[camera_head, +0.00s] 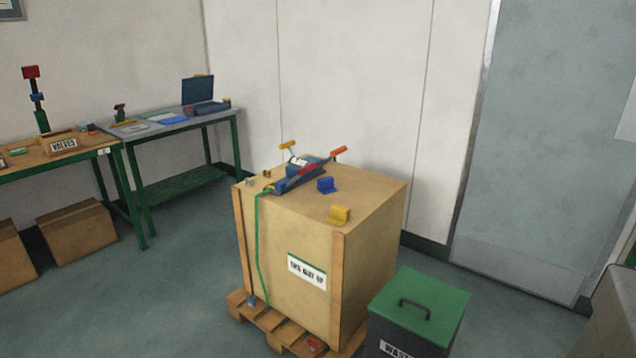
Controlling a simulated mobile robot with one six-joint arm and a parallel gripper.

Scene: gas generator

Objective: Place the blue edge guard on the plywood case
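The plywood case (290,235) stands on a wooden pallet (240,305) in the middle of the head view. A small blue L-shaped piece, which looks like the blue edge guard (326,186), rests on the case's top, in from the edges. A similar yellow piece (340,214) is at the top's front right edge. My gripper is not in view.
A green strap (260,250) hangs down the case front. A green-lidded waste bin (418,305) stands close at the right. Workbenches (165,125) stand at the back left. Open floor (180,275) lies left.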

